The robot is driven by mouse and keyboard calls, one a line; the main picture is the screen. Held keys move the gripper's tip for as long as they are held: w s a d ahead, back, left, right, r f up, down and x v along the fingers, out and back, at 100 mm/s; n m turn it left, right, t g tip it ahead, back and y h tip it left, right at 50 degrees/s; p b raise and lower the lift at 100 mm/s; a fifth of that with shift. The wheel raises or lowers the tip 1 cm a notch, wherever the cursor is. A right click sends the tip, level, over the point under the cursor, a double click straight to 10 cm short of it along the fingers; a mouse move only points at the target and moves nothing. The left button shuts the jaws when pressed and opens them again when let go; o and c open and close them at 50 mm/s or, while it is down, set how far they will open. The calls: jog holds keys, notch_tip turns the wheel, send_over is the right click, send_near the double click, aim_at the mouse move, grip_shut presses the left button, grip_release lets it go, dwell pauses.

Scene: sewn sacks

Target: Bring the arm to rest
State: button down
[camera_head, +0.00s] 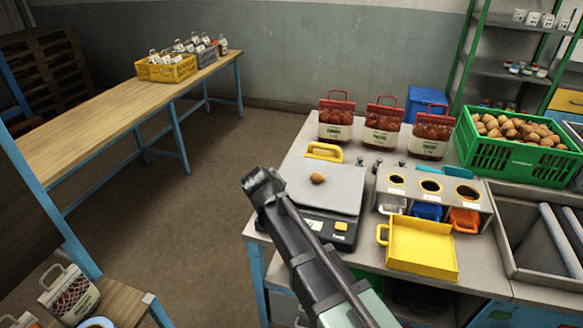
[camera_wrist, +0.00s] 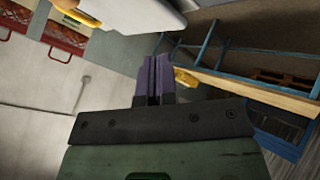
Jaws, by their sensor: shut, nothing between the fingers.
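My gripper (camera_head: 262,184) is shut and empty in the head view. It is raised at the left side of the weighing scale (camera_head: 330,190), with my arm reaching up from the bottom of the picture. One potato (camera_head: 317,178) lies on the scale's plate. In the wrist view my gripper's two fingers (camera_wrist: 154,78) are pressed together with nothing between them. The arm hides part of the scale's left and front side.
Three sacks (camera_head: 383,128) stand at the bench's back. A green crate (camera_head: 540,158) of potatoes is at right. A yellow tray (camera_head: 421,250) lies in front of a rack with three holes (camera_head: 432,198). A long wooden table (camera_head: 110,120) stands at left. The floor between is clear.

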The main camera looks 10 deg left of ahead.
jog(key=s+d, duration=0.1)
jog(key=s+f+g, duration=0.1)
jog(key=s+d+f+m+g, duration=0.1)
jog(key=s, duration=0.1)
jog(key=shift+d+h, duration=0.3)
jog(key=shift+h, duration=0.1)
jog(key=s+d+f+m+g, duration=0.1)
jog(key=s+d+m+g, duration=0.1)
jog(key=d, duration=0.9)
jog(key=s+d+f+m+g, duration=0.1)
jog(key=s+d+m+g, duration=0.1)
jog(key=s+d+m, duration=0.2)
jog(key=s+d+f+m+g, duration=0.1)
jog(key=s+d, duration=0.7)
jog(key=d, duration=0.9)
jog(key=shift+s+d+m+g, duration=0.3)
jog(key=shift+m+g, duration=0.6)
jog(key=shift+g, duration=0.2)
